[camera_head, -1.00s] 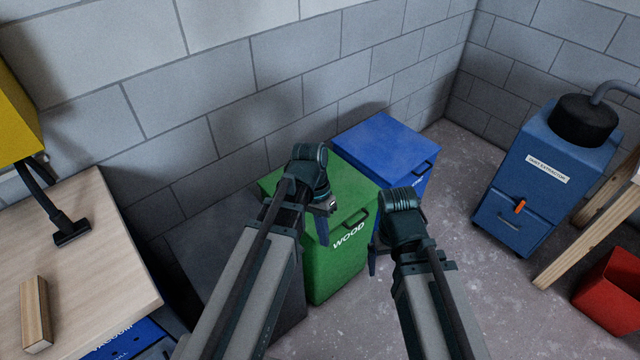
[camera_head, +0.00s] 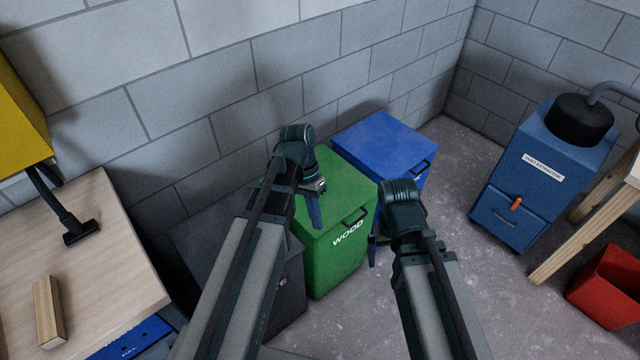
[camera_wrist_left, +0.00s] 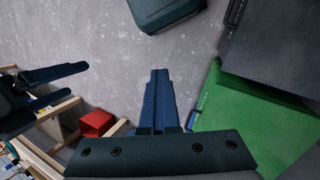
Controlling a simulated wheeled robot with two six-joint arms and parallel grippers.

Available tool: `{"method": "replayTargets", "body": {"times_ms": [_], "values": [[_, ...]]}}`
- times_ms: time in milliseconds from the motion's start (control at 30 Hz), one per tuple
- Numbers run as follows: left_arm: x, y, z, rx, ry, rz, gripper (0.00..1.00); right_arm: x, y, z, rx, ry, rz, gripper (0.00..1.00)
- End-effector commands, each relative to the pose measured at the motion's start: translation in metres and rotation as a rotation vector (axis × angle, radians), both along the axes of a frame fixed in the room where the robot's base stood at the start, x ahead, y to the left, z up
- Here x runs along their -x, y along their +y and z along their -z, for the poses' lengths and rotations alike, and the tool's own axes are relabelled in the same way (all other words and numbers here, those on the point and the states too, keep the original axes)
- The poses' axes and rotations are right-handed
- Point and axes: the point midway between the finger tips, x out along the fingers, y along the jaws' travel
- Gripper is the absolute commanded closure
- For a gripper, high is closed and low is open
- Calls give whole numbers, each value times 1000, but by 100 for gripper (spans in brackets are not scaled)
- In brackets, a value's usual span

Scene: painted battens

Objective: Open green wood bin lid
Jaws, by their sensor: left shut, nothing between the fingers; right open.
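The green wood bin (camera_head: 335,266) stands against the wall, with white "WOOD" lettering on its front. Its green lid (camera_head: 343,180) lies flat and shut, with a dark handle (camera_head: 355,216) at its front edge. My left gripper (camera_head: 315,214) is shut and empty, its fingers in front of the bin's left part, left of the handle; I cannot tell whether they touch it. In the left wrist view its closed fingers (camera_wrist_left: 158,98) point over the floor, with green bin surface (camera_wrist_left: 245,130) to the right. My right gripper (camera_head: 373,252) is open and empty, in front of the bin's right side.
A blue bin (camera_head: 385,145) stands right of the green one and a dark grey bin (camera_head: 290,300) stands left. A wooden workbench (camera_head: 95,235) is at left. A blue dust extractor (camera_head: 535,185) and red bin (camera_head: 612,285) are at right. Floor between is clear.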

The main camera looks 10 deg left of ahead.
Motion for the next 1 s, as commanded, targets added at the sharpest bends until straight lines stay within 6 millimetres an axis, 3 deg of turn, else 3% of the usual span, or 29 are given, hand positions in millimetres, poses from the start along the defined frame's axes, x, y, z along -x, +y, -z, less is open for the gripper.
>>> {"method": "replayTargets", "body": {"times_ms": [33,500,1000], "values": [[-4,3,-10,6,5,-2,100,0,0,-9,0,0,0,3],[-21,27,-52,60,43,-1,100,0,0,-45,0,0,0,3],[-23,32,-56,71,50,0,100,0,0,-48,0,0,0,3]]}}
